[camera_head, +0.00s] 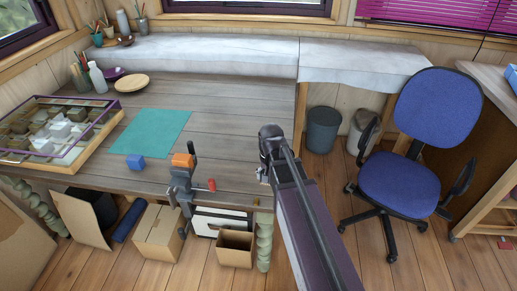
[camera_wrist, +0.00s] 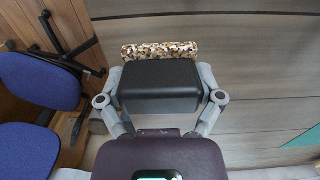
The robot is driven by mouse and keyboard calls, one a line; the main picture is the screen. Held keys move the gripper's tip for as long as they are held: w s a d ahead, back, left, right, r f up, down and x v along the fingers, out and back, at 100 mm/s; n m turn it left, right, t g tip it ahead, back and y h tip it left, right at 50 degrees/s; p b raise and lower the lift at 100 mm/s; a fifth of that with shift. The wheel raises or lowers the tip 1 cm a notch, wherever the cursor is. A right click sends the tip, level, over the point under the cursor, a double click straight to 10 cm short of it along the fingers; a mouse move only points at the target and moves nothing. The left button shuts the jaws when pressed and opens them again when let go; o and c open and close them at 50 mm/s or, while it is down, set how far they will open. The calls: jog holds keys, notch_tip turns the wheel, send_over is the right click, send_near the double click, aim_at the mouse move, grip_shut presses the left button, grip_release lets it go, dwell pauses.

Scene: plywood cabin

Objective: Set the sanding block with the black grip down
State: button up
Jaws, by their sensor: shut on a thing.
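The sanding block shows in the wrist view, with its black grip (camera_wrist: 160,85) towards me and a speckled brown-and-cream layer (camera_wrist: 160,50) on its far side. My gripper (camera_wrist: 160,92) is shut on the black grip, one finger on each side. In the head view my wrist (camera_head: 270,145) is over the right part of the grey plank workbench (camera_head: 235,110), near its right edge. The block cannot be made out there. Whether it touches the bench top is not clear.
A framed tray (camera_head: 108,118) is at far left. The bench middle is bare. A blue chair (camera_head: 400,190) stands right of the bench.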

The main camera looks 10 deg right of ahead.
jog(key=shift+w, duration=0.2)
jog(key=w, duration=0.4)
jog(key=w+f+b, duration=0.1)
jog(key=w, duration=0.4)
jog(key=w+d, duration=0.1)
jog(key=w, duration=0.4)
jog(key=shift+w+f, duration=0.15)
jog(key=shift+w, duration=0.05)
jog(key=shift+w, duration=0.3)
jog(key=shift+w+f+b, duration=0.35)
jog(key=shift+f+b, duration=0.2)
jog(key=shift+b, duration=0.15)
jog(key=shift+f+b, duration=1.3)
jog(key=shift+f, duration=0.15)
jog(key=o, duration=0.7)
jog(key=shift+o, duration=0.2)
